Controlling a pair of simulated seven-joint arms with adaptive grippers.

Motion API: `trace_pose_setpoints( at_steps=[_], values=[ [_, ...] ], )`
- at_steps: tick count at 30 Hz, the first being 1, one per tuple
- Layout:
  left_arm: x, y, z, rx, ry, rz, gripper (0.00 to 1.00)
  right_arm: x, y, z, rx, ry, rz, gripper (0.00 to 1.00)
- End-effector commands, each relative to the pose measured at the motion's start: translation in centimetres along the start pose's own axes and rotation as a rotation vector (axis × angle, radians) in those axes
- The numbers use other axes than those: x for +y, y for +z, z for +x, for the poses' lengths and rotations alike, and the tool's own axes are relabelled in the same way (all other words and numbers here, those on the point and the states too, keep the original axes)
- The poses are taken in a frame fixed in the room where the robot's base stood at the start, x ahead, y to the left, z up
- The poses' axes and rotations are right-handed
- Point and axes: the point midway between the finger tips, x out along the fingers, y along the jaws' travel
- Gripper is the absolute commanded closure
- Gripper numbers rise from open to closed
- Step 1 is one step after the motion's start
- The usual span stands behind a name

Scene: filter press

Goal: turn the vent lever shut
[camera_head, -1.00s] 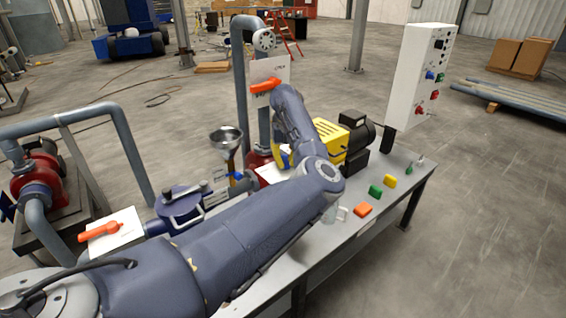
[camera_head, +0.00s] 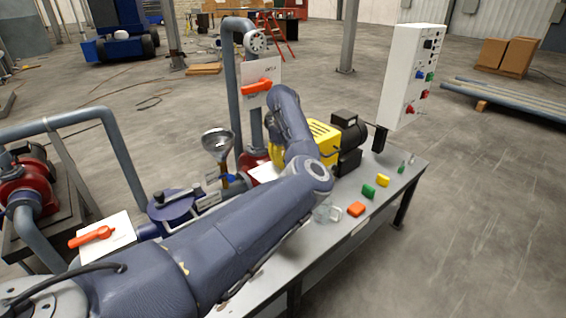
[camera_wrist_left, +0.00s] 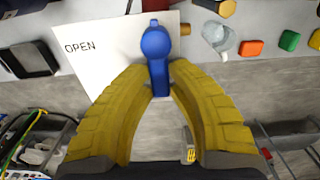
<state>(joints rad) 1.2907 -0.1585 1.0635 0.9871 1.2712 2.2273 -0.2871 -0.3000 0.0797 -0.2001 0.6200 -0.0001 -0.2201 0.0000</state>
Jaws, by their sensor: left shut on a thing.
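A blue lever (camera_wrist_left: 156,50) shows in the left wrist view, in front of a white card (camera_wrist_left: 95,45) marked OPEN. Its round hub is at the top and its handle points down the picture. My left gripper (camera_wrist_left: 161,92) has its two yellow fingers shut on the lower end of this handle. In the head view my left gripper (camera_head: 276,153) is mostly behind my own forearm, beside the yellow machine. The blue lever is hidden there, with part of a white card (camera_head: 262,173) showing. My right gripper is in neither view.
Orange levers on white plates stand on the pipe (camera_head: 257,87) and at the lower left (camera_head: 92,236). A metal funnel (camera_head: 218,141), a yellow motor unit (camera_head: 322,140) and a white control box (camera_head: 412,75) are near. Small coloured blocks lie on the bench's right side.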

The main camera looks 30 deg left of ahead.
Motion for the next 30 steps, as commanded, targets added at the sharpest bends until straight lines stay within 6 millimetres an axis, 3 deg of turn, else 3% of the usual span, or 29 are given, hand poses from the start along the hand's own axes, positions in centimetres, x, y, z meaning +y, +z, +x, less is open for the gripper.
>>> trace_pose_setpoints(
  at_steps=[10, 11, 16, 25, 30],
  values=[
    [0.0, -0.1, 0.1, 0.001, 0.000, -0.002, 1.00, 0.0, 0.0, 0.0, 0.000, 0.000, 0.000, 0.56],
    [0.0, -0.1, 0.1, 0.001, 0.000, -0.002, 0.78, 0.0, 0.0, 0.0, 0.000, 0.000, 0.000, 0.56],
    [0.0, 0.0, 0.0, 0.001, 0.000, -0.001, 0.58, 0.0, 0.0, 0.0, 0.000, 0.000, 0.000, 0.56],
    [0.0, 0.0, -0.3, 0.000, -0.001, -0.001, 0.58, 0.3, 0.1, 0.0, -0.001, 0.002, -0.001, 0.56],
    [-0.1, 0.0, -2.1, -0.001, -0.002, -0.002, 0.58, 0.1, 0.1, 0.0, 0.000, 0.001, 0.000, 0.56]
  ],
)
